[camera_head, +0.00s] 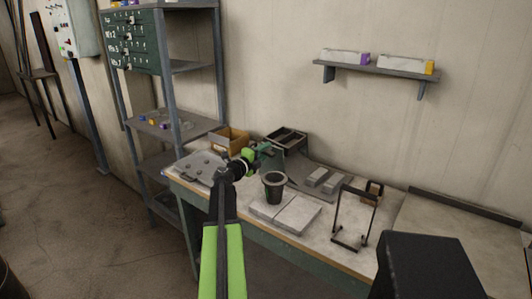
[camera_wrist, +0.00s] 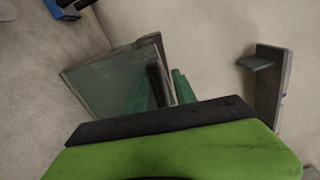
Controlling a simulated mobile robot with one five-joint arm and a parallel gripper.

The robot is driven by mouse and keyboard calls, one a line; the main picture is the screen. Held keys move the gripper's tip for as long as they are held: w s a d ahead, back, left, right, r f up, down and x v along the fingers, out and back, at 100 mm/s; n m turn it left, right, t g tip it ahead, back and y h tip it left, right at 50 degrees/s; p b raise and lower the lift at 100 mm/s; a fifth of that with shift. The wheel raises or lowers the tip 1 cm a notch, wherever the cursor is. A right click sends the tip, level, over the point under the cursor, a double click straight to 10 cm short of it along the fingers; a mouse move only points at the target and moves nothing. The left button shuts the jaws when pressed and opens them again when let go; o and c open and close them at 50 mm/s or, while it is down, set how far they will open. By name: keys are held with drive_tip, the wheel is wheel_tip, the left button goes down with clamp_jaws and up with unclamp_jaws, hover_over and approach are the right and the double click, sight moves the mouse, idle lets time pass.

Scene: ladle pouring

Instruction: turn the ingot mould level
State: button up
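The ingot mould (camera_head: 287,135) is a dark, open box with a lighter rim at the back of the workbench. In the wrist view the mould (camera_wrist: 108,75) looks grey-green and slanted. My gripper (camera_head: 267,151) is at the mould's near left side in the head view. In the wrist view my gripper's green fingers (camera_wrist: 164,88) stand close on both sides of the mould's end, so it looks shut on it. The exact contact is partly hidden by my gripper body. How far the mould tilts is hard to tell.
A dark crucible (camera_head: 274,187), pale slabs (camera_head: 285,213), two grey bars (camera_head: 324,180) and a wire stand (camera_head: 353,219) are on the bench. A yellow-brown bin (camera_head: 229,140) and a plate with knobs (camera_head: 198,166) are to the left. A shelf (camera_head: 376,67) hangs above.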

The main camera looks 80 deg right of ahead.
drive_tip(key=shift+a, duration=0.1)
drive_tip(key=v, duration=1.7)
drive_tip(key=shift+a+f, duration=0.1)
drive_tip(key=shift+a, duration=0.05)
